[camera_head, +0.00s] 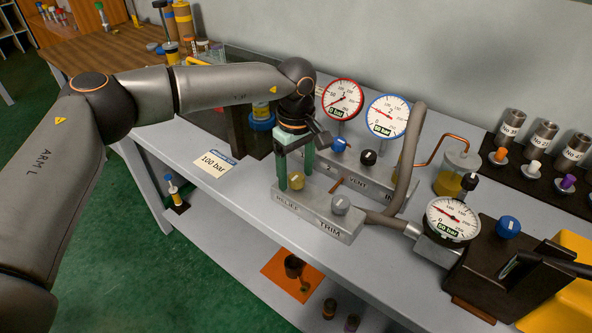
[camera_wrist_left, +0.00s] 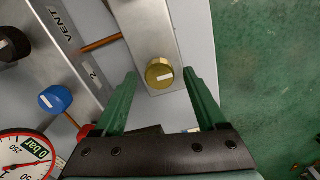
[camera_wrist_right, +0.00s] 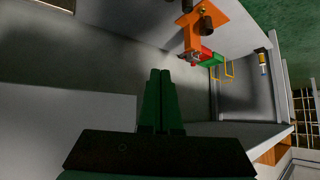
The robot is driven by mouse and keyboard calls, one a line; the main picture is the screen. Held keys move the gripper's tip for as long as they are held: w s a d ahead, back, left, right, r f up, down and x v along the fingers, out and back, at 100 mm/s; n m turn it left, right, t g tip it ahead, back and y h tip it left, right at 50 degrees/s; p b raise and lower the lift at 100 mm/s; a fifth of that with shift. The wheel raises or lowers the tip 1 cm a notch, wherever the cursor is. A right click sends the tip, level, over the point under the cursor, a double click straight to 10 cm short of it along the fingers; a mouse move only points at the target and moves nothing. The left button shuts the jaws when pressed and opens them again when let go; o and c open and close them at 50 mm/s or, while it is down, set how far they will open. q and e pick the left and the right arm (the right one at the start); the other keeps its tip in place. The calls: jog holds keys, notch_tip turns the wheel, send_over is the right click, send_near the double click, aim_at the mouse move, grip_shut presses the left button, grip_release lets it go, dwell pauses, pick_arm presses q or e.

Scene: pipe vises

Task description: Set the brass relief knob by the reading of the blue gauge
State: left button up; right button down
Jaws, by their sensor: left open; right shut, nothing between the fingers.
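The brass relief knob (camera_head: 296,180) sits on the left end of the metal block marked RELIEF and TRIM (camera_head: 330,218). It also shows in the left wrist view (camera_wrist_left: 159,74), with a pale mark on its face. My left gripper (camera_head: 292,168) is open, pointing down at the knob. In the left wrist view its green fingertips (camera_wrist_left: 159,78) stand on either side of the knob, apart from it. The blue-rimmed gauge (camera_head: 387,116) stands behind the blocks; its small readout is too small to read surely. My right gripper (camera_wrist_right: 160,72) is shut and empty.
A red-rimmed gauge (camera_head: 342,98), a hose (camera_head: 409,155) and a front gauge (camera_head: 453,219) stand close by. A card (camera_head: 213,163) reads 100 bar.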

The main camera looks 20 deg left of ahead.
pick_arm(q)
grip_shut()
dwell(0.5)
jog(key=n, duration=0.5)
jog(key=shift+n, duration=0.3)
jog(key=n, duration=0.4)
jog(key=shift+b, duration=0.3)
jog(key=n, duration=0.5)
jog(key=shift+s+n, duration=0.1)
jog(key=shift+n, duration=0.3)
jog(key=n, duration=0.4)
jog(key=shift+n, duration=0.3)
